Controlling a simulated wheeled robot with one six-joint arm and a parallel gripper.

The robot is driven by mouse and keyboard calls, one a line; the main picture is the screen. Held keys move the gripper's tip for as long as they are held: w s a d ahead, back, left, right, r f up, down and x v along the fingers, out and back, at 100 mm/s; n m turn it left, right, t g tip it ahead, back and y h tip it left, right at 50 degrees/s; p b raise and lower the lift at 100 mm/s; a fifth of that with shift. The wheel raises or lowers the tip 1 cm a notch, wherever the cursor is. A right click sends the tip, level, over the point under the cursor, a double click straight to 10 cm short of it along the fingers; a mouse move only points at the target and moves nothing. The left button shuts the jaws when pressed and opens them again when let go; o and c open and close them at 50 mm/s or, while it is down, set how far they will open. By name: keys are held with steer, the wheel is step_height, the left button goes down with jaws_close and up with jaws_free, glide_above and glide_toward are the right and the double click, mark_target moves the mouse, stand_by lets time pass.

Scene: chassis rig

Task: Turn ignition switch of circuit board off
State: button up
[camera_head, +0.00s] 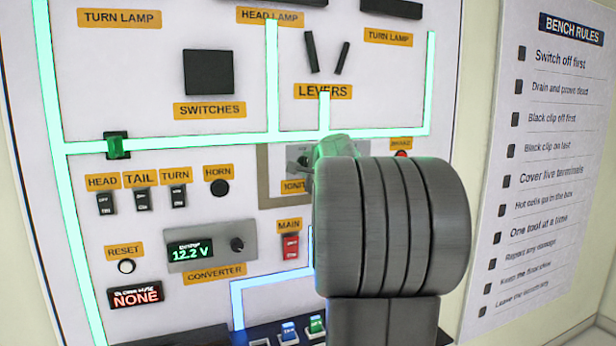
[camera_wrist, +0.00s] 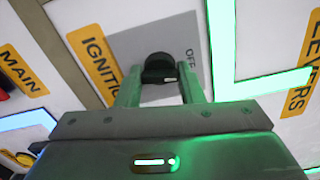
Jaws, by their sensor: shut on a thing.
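The ignition switch is a black rotary knob (camera_wrist: 159,68) on a grey plate (camera_wrist: 192,38) marked OFF, beside the yellow IGNITION label (camera_wrist: 95,62) in the wrist view. My gripper (camera_wrist: 160,82) is at the knob, with one finger on each side, shut on it. In the head view my grey arm covers most of the ignition switch; only part of its plate (camera_head: 296,152) and its label (camera_head: 293,187) show. The knob itself is hidden there. The circuit board (camera_head: 150,60) is a white upright panel with green lit lines.
A red MAIN switch (camera_head: 290,246) sits below the ignition. HEAD, TAIL and TURN rockers (camera_head: 142,199) are at left. A converter (camera_head: 211,246) reads 12.2 V. A small display (camera_head: 136,295) reads NONE. A rules sheet (camera_head: 545,150) hangs at right.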

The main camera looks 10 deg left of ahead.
steer(key=shift+f+n+b, duration=0.1)
steer(key=shift+n+b, duration=0.65)
steer(key=shift+n, duration=0.25)
steer(key=o, duration=0.9)
steer(key=b+v, duration=0.3)
steer(key=v, duration=1)
steer(key=shift+s+d, duration=0.25)
steer(key=shift+s, duration=0.1)
steer(key=p+x, duration=0.3)
steer(key=x, duration=1.1)
